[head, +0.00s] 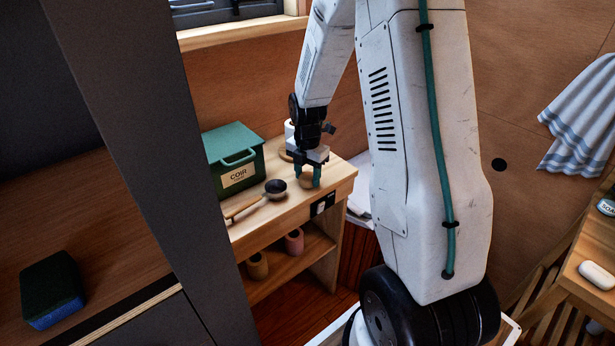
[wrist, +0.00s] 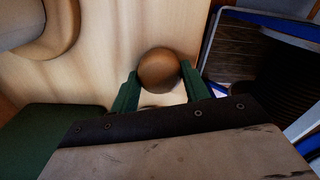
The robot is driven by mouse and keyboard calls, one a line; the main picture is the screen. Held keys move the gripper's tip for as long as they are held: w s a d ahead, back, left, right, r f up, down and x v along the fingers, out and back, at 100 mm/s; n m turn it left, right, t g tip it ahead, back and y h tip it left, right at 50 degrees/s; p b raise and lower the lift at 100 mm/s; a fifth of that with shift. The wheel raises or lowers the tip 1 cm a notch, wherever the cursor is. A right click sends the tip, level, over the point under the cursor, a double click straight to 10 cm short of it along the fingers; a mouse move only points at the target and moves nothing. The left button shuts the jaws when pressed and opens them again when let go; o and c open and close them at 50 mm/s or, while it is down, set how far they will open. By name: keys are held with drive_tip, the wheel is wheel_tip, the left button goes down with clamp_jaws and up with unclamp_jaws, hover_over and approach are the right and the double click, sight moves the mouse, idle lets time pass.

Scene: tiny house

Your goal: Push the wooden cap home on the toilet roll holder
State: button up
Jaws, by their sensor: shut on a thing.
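The wooden cap is a round brown ball (head: 306,181), held low over the front right of the wooden bench top. It also shows in the wrist view (wrist: 158,68). My gripper (head: 307,177) points down with its teal fingers on either side of the cap, shut on it. The toilet roll holder is behind my gripper, partly hidden by it: a white roll (head: 289,128) over a round wooden base (head: 285,155). In the wrist view the base (wrist: 68,28) is at the upper left, apart from the cap. The holder's top is not clear.
A green COIR box (head: 233,158) stands left of my gripper. A dark ladle (head: 275,187) lies in front of the box. Two small pots, brown (head: 257,266) and pink (head: 294,242), stand on the shelf below. The bench's right edge is close to the cap.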

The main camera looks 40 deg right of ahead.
drive_tip(key=shift+r, duration=0.65)
wheel_tip(320, 180, up, 2)
drive_tip(key=shift+r, duration=0.2)
drive_tip(key=s+a+r, duration=0.1)
drive_tip(key=s+a, duration=0.3)
drive_tip(key=s, duration=1.1)
wheel_tip(320, 180, up, 9)
hover_over(307, 175)
drive_tip(key=w+d, duration=0.3)
drive_tip(key=w, duration=0.1)
drive_tip(key=w+d+r, duration=0.3)
drive_tip(key=w+r, duration=0.3)
drive_tip(key=w, duration=0.4)
drive_tip(key=shift+w+d+r, duration=0.3)
drive_tip(key=shift+d+r, duration=0.1)
drive_tip(key=shift+f, duration=0.1)
drive_tip(key=shift+f, duration=2.8)
drive_tip(key=shift+f, duration=1.3)
